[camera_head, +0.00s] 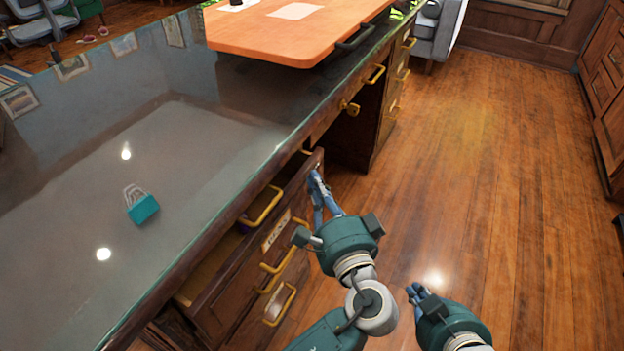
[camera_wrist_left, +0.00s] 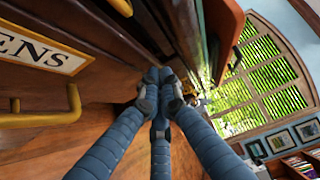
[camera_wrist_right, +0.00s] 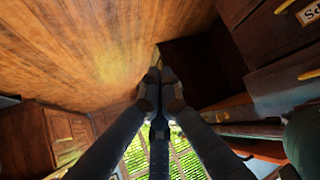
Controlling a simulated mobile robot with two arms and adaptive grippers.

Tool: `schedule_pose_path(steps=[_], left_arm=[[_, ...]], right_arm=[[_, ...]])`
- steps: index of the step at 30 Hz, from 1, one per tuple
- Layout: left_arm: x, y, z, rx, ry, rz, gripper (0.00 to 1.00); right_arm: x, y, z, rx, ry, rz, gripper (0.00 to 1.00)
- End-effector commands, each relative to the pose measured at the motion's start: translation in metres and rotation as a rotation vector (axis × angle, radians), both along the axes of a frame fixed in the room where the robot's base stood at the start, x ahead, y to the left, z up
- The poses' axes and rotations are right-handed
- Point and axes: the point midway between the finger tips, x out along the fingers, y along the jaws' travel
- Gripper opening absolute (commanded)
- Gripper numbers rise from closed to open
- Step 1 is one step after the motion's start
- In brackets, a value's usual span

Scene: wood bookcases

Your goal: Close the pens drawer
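The pens drawer (camera_head: 232,270) in the wooden desk is pulled partly open, and a strip of its inside shows behind its front. Its front carries a brass handle and a label; the left wrist view shows the label (camera_wrist_left: 42,50) ending in "ENS". My left gripper (camera_head: 316,178) is at the far end of the drawer front, fingers together and empty; I cannot tell whether it touches the wood. The fingertips also show in the left wrist view (camera_wrist_left: 160,80). My right gripper (camera_head: 414,290) is low over the floor, right of the desk, fingers together and empty.
The glass desktop (camera_head: 90,185) overhangs the drawers. A teal padlock-shaped object (camera_head: 142,208) lies on it, and an orange board (camera_head: 270,35) is at the back. More brass-handled drawers are below and farther along. The wooden floor (camera_head: 480,190) on the right is clear.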

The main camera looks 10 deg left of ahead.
Motion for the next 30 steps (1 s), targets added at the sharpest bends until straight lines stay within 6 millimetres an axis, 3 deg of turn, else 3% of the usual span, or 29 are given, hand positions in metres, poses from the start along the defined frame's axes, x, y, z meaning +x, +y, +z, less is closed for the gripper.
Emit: schedule_pose_path(steps=[11, 18, 24, 30], left_arm=[[0.001, 0.004, 0.001, 0.000, 0.001, 0.001, 0.00], [0.009, 0.025, 0.002, 0.001, 0.002, 0.003, 0.00], [0.015, 0.044, 0.002, 0.001, 0.000, 0.002, 0.00], [0.018, 0.051, 0.000, 0.000, 0.000, 0.001, 0.00]], right_arm=[[-0.006, -0.002, -0.003, -0.008, 0.031, -0.001, 0.00], [-0.062, -0.021, -0.037, -0.063, 0.285, -0.019, 0.00], [-0.109, -0.035, -0.054, -0.102, 0.475, -0.036, 0.00], [-0.130, -0.041, -0.060, -0.117, 0.554, -0.042, 0.00]])
